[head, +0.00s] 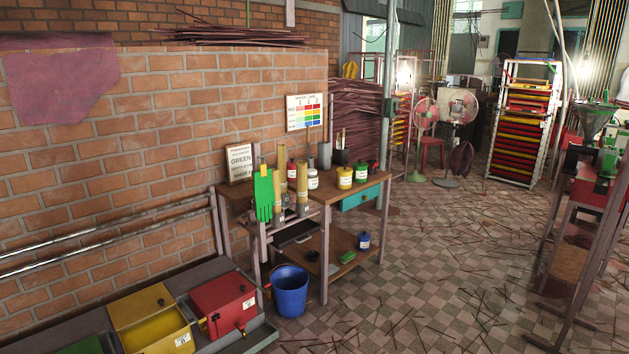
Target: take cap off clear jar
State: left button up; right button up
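A small pale jar (313,181) with a light cap stands upright on the wooden workbench (328,186). It looks like the clear jar, but it is too small to tell for sure. A red jar (292,171) stands just behind it to the left. A yellow jar (345,178) and a green jar (361,173) stand to its right. A blue jar (364,241) is on the bench's lower shelf. Neither of my grippers shows in the head view.
A green glove (264,196) and bamboo-coloured tubes (303,182) are at the bench's left front. A blue bucket (290,293) stands on the floor before it. Yellow (150,312) and red (224,301) bins fill the lower left. Scattered sticks lie on the open floor to the right.

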aim_at(313, 180)
jog(key=i+z, duration=0.35)
jog(key=i, duration=1.35)
